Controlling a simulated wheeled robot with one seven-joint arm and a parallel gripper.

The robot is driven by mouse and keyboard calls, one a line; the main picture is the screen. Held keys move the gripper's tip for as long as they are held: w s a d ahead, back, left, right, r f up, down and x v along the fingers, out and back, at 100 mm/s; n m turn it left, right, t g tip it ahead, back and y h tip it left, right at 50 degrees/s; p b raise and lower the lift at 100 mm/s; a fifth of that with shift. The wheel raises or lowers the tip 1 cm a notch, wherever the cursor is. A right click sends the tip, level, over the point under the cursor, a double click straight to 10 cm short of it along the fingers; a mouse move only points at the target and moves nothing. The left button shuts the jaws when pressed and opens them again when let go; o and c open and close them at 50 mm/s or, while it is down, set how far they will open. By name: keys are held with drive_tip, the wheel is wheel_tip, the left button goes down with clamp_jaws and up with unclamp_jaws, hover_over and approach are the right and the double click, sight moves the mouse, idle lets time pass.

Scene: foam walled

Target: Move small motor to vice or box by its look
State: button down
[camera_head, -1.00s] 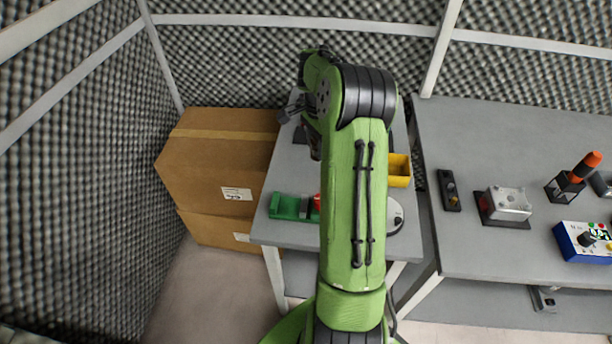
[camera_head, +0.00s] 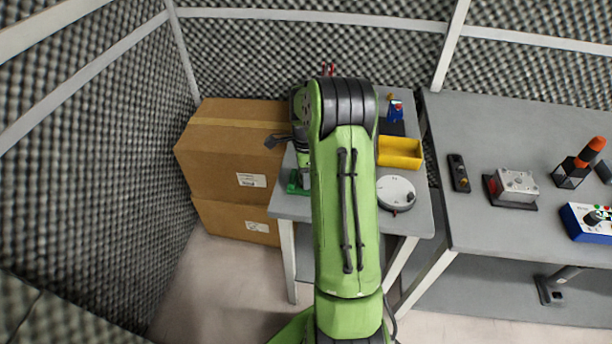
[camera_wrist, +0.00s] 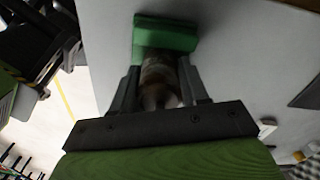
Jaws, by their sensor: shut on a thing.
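My gripper (camera_wrist: 160,76) is shut on the small motor (camera_wrist: 158,70), a dull grey-brown cylinder between the two fingers in the wrist view. The motor's far end reaches the green vice (camera_wrist: 165,36); I cannot tell whether they touch. In the head view only a bit of the green vice (camera_head: 294,184) shows at the table's left side, and my arm hides the rest, the gripper and the motor. The yellow box (camera_head: 400,152) stands on the same table, right of my arm. The motor's look is blurred and dark.
A white round disc (camera_head: 396,192) lies on the small grey table (camera_head: 415,222) in front of the yellow box. A blue item (camera_head: 396,110) stands behind the box. Cardboard boxes (camera_head: 222,150) stand left of the table. A second grey table (camera_head: 490,225) with devices is at the right.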

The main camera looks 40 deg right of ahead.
drive_tip(key=shift+r, duration=0.1)
drive_tip(key=c, duration=0.6)
unclamp_jaws()
drive_tip(key=shift+o, duration=0.2)
wheel_tip(320, 180, up, 12)
drive_tip(key=p, duration=0.3)
drive_tip(key=s+a+r+n+t+h, duration=0.1)
drive_tip(key=s+a+r+n, duration=0.2)
drive_tip(key=a+r+n, duration=0.4)
drive_tip(key=s+a+r+n+t, duration=0.1)
drive_tip(key=s+a+r+n, duration=0.3)
drive_tip(key=a, duration=0.5)
drive_tip(key=s+a+n+t+y, duration=0.1)
drive_tip(key=s+a+n+t, duration=0.2)
drive_tip(key=s+a+n, duration=0.7)
drive_tip(key=s+n, duration=0.3)
drive_tip(key=shift+f+n+t, duration=0.25)
drive_tip(key=shift+n+t, duration=0.05)
